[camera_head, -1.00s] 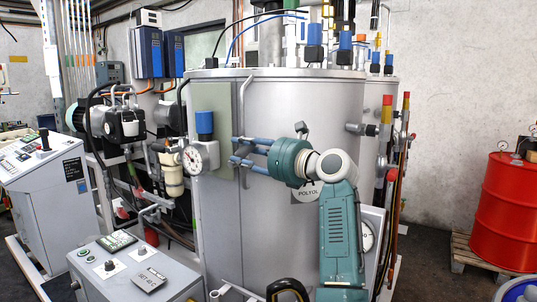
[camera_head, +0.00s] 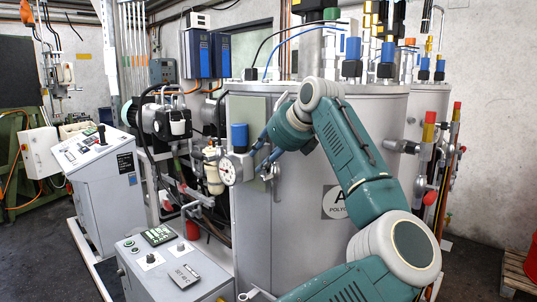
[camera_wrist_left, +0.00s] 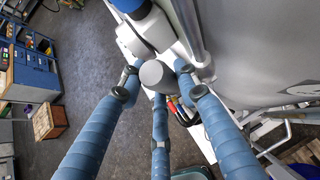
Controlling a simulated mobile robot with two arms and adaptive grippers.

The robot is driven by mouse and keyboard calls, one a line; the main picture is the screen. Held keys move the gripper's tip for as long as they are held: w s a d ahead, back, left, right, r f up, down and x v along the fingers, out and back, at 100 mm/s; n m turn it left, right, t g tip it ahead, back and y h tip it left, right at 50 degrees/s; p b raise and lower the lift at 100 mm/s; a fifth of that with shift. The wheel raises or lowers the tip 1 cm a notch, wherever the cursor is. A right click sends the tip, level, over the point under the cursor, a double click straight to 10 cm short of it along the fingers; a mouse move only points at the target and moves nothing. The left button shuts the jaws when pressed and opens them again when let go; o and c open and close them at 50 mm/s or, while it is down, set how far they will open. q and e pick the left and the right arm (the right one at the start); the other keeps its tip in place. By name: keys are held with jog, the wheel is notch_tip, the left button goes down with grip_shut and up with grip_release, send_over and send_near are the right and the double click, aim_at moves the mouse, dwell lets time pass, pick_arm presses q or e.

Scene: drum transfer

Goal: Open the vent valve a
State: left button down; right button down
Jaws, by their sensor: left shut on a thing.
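The vent valve has a blue cap (camera_head: 239,137) and a round white gauge (camera_head: 227,172) and stands at the front of the grey tank (camera_head: 290,215). My left gripper (camera_head: 262,158) is at its right side, with its blue fingers angled down to the left. In the left wrist view the three fingers (camera_wrist_left: 152,88) close around a grey round knob (camera_wrist_left: 152,73) in front of the valve's pale body (camera_wrist_left: 145,40). The gripper is shut on this knob. In the head view the knob is mostly hidden by the fingers. My right gripper is not in view.
A control box (camera_head: 175,270) stands low in front of the tank. A grey console (camera_head: 100,170) is at the left. Pumps and pipes (camera_head: 170,120) crowd the space left of the valve. Red-handled pipework (camera_head: 430,150) is at the tank's right. Open floor (camera_head: 40,250) lies at the lower left.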

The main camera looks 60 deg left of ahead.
pick_arm(q)
jog(key=shift+a+r, duration=0.1)
jog(key=shift+a, duration=0.05)
dwell(0.3)
jog(key=c, duration=1.2)
grip_release()
jog(key=shift+s+a, duration=0.1)
jog(key=v, duration=1.2)
jog(key=shift+s+a, duration=0.1)
